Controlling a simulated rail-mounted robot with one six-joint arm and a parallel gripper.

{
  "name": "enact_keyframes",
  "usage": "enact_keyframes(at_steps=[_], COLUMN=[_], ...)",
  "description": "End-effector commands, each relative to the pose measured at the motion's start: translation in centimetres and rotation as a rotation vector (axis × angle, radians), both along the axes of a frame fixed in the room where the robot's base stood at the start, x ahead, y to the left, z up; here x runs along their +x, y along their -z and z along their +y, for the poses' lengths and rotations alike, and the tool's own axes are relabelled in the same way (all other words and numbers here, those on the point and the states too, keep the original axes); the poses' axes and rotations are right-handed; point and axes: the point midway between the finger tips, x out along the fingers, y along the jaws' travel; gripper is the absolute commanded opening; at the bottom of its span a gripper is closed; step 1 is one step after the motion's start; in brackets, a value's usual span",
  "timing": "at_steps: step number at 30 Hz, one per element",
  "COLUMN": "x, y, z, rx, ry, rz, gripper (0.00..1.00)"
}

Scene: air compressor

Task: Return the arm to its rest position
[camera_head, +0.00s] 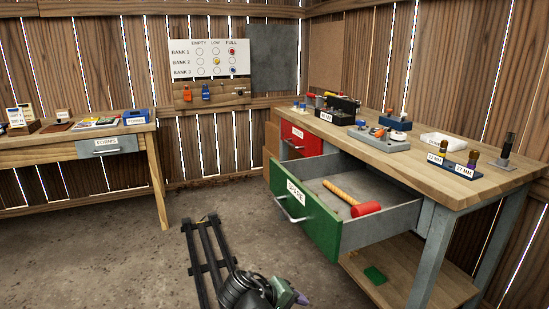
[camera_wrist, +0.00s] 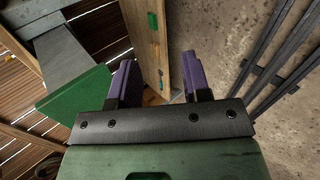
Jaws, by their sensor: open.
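My gripper (camera_wrist: 158,78) shows in the wrist view with its two purple fingers apart and nothing between them. In the head view, part of my arm is at the bottom centre, low over the concrete floor, with a purple finger (camera_head: 303,300) at its right end. The rest of the gripper is cut off or hidden there. The gripper is in front of and below the open green drawer (camera_head: 312,222), apart from it. The drawer's green front also shows at the left in the wrist view (camera_wrist: 75,103).
The drawer juts out from the right workbench (camera_head: 450,178) and holds a red-headed mallet (camera_head: 365,209). A green piece (camera_head: 375,275) lies on the lower shelf (camera_head: 425,282). The left table (camera_head: 40,157) stands farther off. Open floor (camera_head: 120,265) lies to the left.

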Motion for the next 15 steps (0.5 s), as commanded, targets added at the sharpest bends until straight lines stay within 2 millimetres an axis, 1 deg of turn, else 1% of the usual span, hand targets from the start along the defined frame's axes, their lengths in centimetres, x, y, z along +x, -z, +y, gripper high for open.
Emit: enact_keyframes(at_steps=[3, 5, 9, 11, 13, 14, 15], x=[-0.9, -1.4, -2.6, -3.0, -3.3, -3.4, -3.5], y=[2.2, 3.3, 5.1, 5.5, 5.7, 5.8, 5.8], z=[-1.2, -1.8, -3.7, -4.7, -6.2, -7.0, -8.3], rx=[0.174, 0.274, 0.534, 0.645, 0.753, 0.791, 0.829], ry=[0.043, 0.073, 0.173, 0.224, 0.289, 0.318, 0.359], rz=[0.079, 0.117, 0.181, 0.194, 0.194, 0.19, 0.18], gripper=[0.44, 0.44, 0.44, 0.44, 0.44, 0.44, 0.44])
